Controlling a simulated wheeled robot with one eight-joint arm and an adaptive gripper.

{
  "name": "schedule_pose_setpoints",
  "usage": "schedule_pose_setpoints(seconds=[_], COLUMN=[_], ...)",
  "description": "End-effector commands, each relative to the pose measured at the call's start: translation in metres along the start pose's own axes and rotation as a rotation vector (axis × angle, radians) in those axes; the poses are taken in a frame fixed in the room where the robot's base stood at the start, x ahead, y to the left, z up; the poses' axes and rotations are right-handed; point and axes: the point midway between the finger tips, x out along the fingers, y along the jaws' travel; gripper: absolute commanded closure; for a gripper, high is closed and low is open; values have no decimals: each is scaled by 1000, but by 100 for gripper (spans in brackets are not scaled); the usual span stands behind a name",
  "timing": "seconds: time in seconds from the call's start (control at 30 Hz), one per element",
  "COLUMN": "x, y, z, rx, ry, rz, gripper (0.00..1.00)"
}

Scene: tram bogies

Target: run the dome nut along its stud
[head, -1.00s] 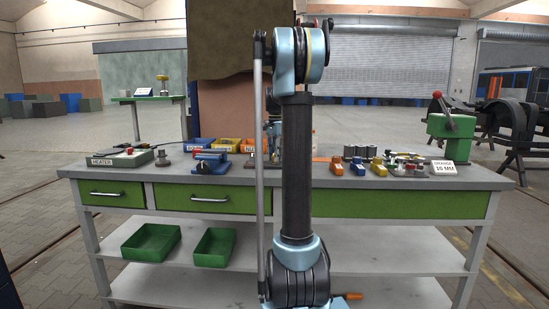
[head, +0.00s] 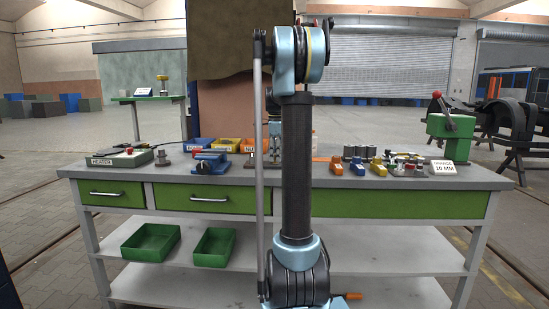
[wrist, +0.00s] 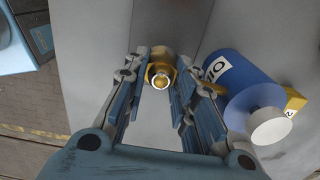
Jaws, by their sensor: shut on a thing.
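A brass-coloured dome nut (wrist: 159,70) shows in the wrist view, with a bright round end facing the camera. It sits between the fingertips of my gripper (wrist: 160,82), which is shut on it with one finger to each side. The stud cannot be made out apart from the nut. How far the nut sits along it cannot be told. In the head view the gripper and nut are mostly hidden behind my own arm.
A blue cylinder (wrist: 237,76) with a white label lies close to the right finger in the wrist view, beside a yellow block (wrist: 294,101). The bench (head: 400,181) carries a blue vise (head: 210,163), a green press (head: 450,126) and several small parts.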

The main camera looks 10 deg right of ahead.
Motion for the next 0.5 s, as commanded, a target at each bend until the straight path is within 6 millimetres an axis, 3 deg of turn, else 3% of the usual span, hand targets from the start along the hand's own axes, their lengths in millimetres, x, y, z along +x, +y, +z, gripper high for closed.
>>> schedule_pose_setpoints(seconds=[0.5], x=[-1], y=[-3], z=[1], rx=[61], ry=[-2], rz=[-6], gripper=[99])
